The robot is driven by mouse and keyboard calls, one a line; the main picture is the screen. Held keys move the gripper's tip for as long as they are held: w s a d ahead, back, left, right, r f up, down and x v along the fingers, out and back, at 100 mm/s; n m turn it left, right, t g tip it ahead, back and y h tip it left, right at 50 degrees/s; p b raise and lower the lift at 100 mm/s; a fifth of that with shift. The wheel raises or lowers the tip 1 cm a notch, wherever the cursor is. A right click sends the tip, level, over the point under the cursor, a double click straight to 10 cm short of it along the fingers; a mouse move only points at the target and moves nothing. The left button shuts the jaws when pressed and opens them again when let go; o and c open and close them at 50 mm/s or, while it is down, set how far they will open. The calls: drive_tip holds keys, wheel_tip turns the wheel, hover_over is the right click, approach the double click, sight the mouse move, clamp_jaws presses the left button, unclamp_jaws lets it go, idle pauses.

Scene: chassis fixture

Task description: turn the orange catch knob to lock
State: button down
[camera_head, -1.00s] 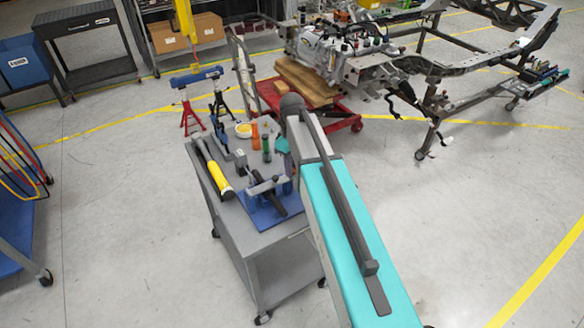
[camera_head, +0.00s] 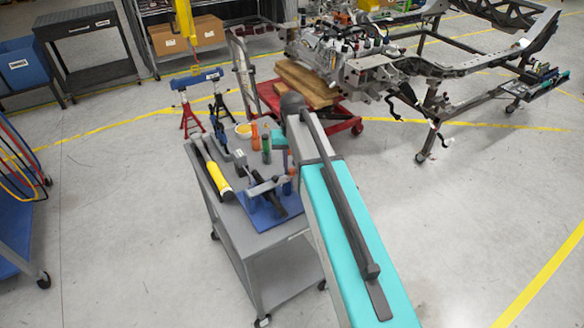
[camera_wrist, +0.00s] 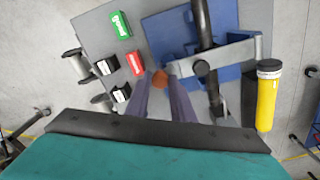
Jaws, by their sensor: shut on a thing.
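The orange catch knob (camera_wrist: 160,78) shows in the wrist view between the tips of my gripper (camera_wrist: 160,84). The two bluish fingers are closed on it, one on each side, and hide part of it. The knob's turned angle cannot be read. Beside it is the blue fixture (camera_wrist: 170,40), with a grey clamp bar and a dark tube across it. In the head view the blue fixture plate (camera_head: 257,214) lies on the grey cart, and my arm covers much of the area around the knob.
On the grey cart (camera_head: 270,240) lies a yellow-and-black tool (camera_head: 218,178), also in the wrist view (camera_wrist: 267,104). A red trolley (camera_head: 343,128) is behind the cart. Floor right is clear.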

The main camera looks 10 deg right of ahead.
sight(292, 170)
drive_tip(key=shift+m, duration=1.9)
drive_tip(key=c, duration=1.5)
unclamp_jaws()
drive_tip(key=shift+c, duration=0.2)
drive_tip(key=shift+r, duration=0.15)
wheel_tip(292, 170, up, 14)
drive_tip(key=p, duration=0.8)
drive_tip(key=shift+f, duration=0.2)
drive_tip(key=shift+f, duration=0.1)
